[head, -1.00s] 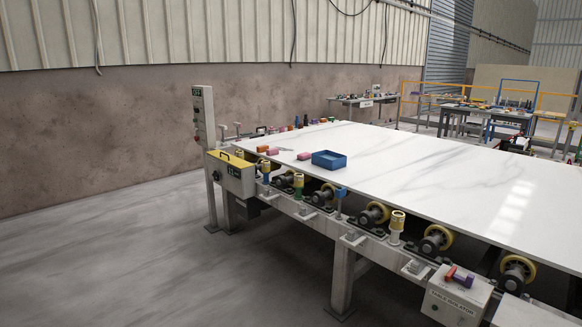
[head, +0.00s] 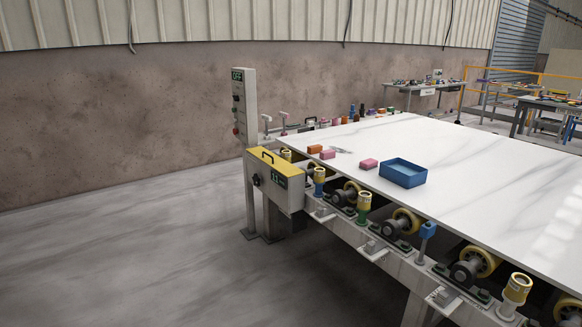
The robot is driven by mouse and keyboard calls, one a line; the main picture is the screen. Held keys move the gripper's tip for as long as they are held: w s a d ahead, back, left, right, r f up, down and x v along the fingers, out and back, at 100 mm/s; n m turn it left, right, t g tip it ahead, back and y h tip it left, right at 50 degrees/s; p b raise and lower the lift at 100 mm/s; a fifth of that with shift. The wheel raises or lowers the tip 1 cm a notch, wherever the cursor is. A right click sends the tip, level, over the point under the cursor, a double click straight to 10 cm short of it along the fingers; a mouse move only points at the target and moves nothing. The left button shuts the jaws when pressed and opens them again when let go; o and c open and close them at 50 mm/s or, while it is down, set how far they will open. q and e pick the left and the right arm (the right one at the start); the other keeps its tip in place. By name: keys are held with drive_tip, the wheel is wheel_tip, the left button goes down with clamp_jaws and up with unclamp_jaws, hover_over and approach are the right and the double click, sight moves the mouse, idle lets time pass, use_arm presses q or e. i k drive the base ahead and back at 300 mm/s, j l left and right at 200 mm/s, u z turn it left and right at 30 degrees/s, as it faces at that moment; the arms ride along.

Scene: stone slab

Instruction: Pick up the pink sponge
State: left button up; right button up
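Two small pink blocks lie on the white stone slab (head: 470,170) near its left end. One pink block (head: 369,164) is just left of a blue open box (head: 403,173). The other pink block (head: 328,154) is farther left, beside an orange block (head: 314,149). At this size I cannot tell which pink block is the sponge. Neither of my grippers is in view.
The slab rests on a roller frame with yellow-rimmed wheels (head: 476,262) along its near side. A yellow-topped control box (head: 275,180) and a grey post (head: 243,150) stand at its left end. The floor (head: 150,260) at left is clear.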

sight(366, 165)
drive_tip(key=i, duration=1.1)
drive_tip(key=i+j+z, duration=0.15)
drive_tip(key=i, duration=0.95)
